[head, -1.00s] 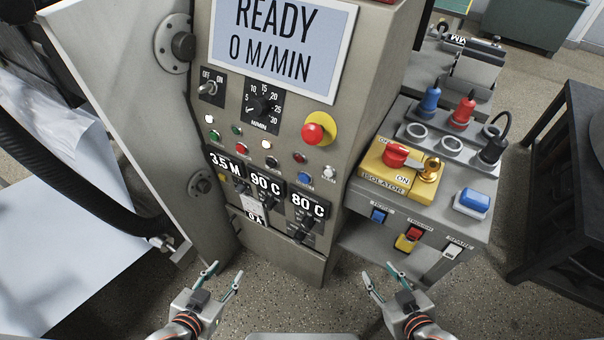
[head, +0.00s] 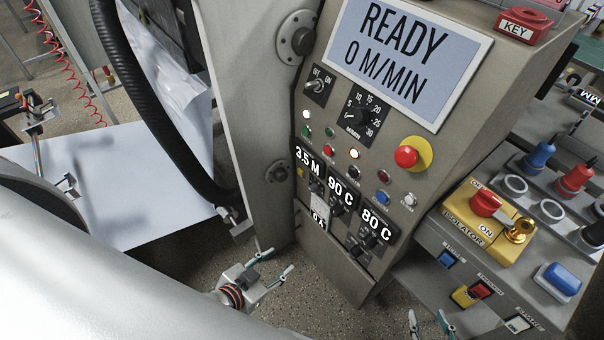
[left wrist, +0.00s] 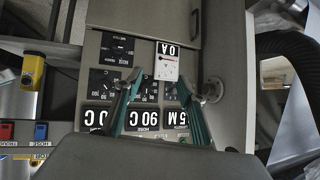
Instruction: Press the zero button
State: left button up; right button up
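The machine's control panel (head: 345,175) carries several small round buttons. They include a blue button (head: 382,198), a white one (head: 409,200), a red one (head: 328,149) and a green one (head: 329,132). A small yellow button (head: 300,172) sits below the 3.5 M display (head: 308,160). The labels are too small to read, so I cannot tell which is the zero button. My left gripper (head: 271,266) is open and empty, low in front of the panel, apart from it. In the left wrist view its spread fingers (left wrist: 157,88) face the upside-down displays. My right gripper (head: 428,317) is open at the bottom edge.
A red mushroom stop button (head: 407,156) protrudes from the panel. A side bench at right holds a yellow isolator box (head: 488,222) and a blue block (head: 558,282). A black hose (head: 150,115) hangs at left over a white sheet (head: 125,185).

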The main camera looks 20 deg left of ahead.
dwell(0.4)
pick_arm(q)
grip_shut()
dwell(1.1)
